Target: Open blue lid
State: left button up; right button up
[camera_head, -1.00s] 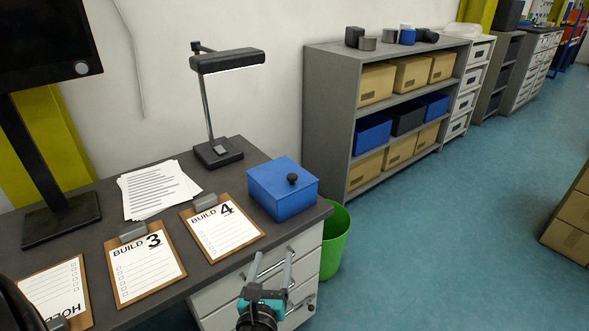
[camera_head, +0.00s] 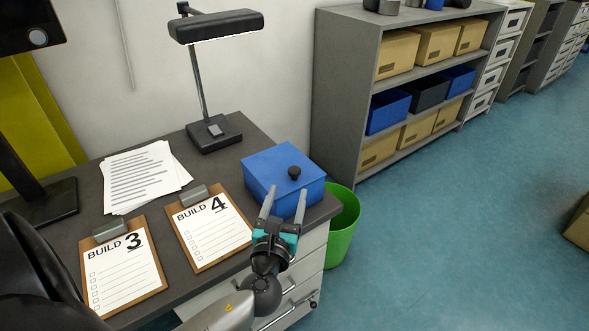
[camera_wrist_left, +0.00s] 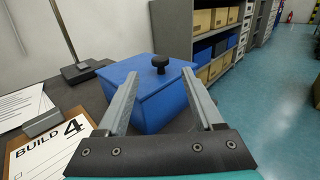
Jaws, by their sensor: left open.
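The blue box with its blue lid (camera_head: 272,169) stands at the right end of the dark desk, and the lid looks closed. A round black knob (camera_head: 294,172) sits on top of the lid. The box also shows in the left wrist view (camera_wrist_left: 150,92), with the knob (camera_wrist_left: 160,63) above and between the fingers. My left gripper (camera_head: 284,203) is open and empty, in front of the box's near side, fingers pointing toward it. Whether the fingers touch the box I cannot tell. My right gripper is not in view.
Clipboards marked Build 3 (camera_head: 124,268) and Build 4 (camera_head: 210,235) lie left of the box. A desk lamp (camera_head: 214,132) and papers (camera_head: 143,177) are behind them. A green bin (camera_head: 343,228) stands on the floor beside the desk. A grey shelf (camera_head: 336,110) stands behind.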

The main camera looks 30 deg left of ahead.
aim_at(293, 174)
pick_arm(q)
jog(key=b+x, duration=0.1)
jog(key=x, duration=0.7)
jog(key=shift+w+a, duration=0.3)
jog(key=shift+w, duration=0.4)
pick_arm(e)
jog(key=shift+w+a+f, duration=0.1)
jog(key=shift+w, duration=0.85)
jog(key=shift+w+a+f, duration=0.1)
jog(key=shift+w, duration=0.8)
pick_arm(q)
jog(key=c, duration=1)
grip_shut()
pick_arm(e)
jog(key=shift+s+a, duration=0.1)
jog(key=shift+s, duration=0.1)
